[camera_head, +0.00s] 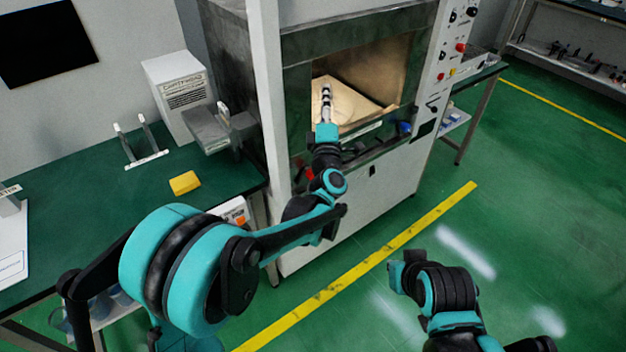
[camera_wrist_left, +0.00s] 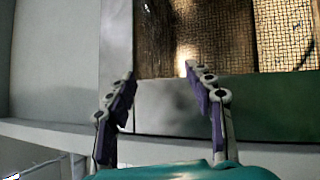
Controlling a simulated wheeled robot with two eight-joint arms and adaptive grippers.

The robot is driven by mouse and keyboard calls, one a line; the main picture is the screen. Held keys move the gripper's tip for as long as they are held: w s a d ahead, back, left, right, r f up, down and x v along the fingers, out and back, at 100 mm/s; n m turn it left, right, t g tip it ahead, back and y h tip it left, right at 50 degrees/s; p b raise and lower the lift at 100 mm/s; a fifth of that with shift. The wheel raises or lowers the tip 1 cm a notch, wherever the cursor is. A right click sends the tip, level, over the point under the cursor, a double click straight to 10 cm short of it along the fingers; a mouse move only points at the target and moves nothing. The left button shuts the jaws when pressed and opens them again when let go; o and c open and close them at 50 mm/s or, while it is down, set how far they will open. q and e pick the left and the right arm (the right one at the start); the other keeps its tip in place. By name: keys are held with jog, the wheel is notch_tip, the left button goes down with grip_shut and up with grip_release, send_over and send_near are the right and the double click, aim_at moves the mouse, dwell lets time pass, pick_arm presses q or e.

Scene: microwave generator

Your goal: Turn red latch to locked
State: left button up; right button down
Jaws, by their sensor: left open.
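The microwave generator is a tall grey cabinet (camera_head: 355,195) with an open-fronted, lit, tan chamber (camera_head: 385,75). A small red part (camera_head: 309,173) shows low on its front, partly behind my left arm; I cannot tell whether it is the red latch or how it is turned. My left gripper (camera_head: 326,90) is in front of the chamber opening, above and to the right of that part. In the left wrist view my left gripper (camera_wrist_left: 160,88) is open and empty, with mesh-lined walls (camera_wrist_left: 285,35) beyond it. No red latch shows there. My right gripper's fingers do not show.
A control panel with a red knob (camera_head: 460,47) is right of the chamber. A blue part (camera_head: 404,128) sits at the chamber's lower right edge. A green bench (camera_head: 75,215) at left holds a yellow block (camera_head: 185,183) and a white box (camera_head: 178,95). The right floor is clear.

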pick_arm(q)
notch_tip(320, 180, down, 16)
jog(key=w+d+n+g+y+b, duration=0.1)
jog(key=n+g+y+b, duration=0.1)
jog(key=n+y, duration=0.65)
jog(key=n+g+y, duration=0.2)
jog(key=n+g, duration=0.2)
jog(key=n, duration=0.4)
send_near(307, 180)
notch_tip(307, 180, up, 3)
jog(key=w, duration=0.1)
jog(key=shift+m, duration=0.25)
jog(key=b+x, duration=0.2)
jog(key=x, duration=0.4)
jog(key=shift+w+d, duration=0.1)
jog(key=shift+w, duration=0.05)
jog(key=shift+w+a+r, duration=0.15)
jog(key=shift+w+a, duration=0.15)
jog(key=shift+w, duration=0.15)
jog(key=shift+c, duration=0.3)
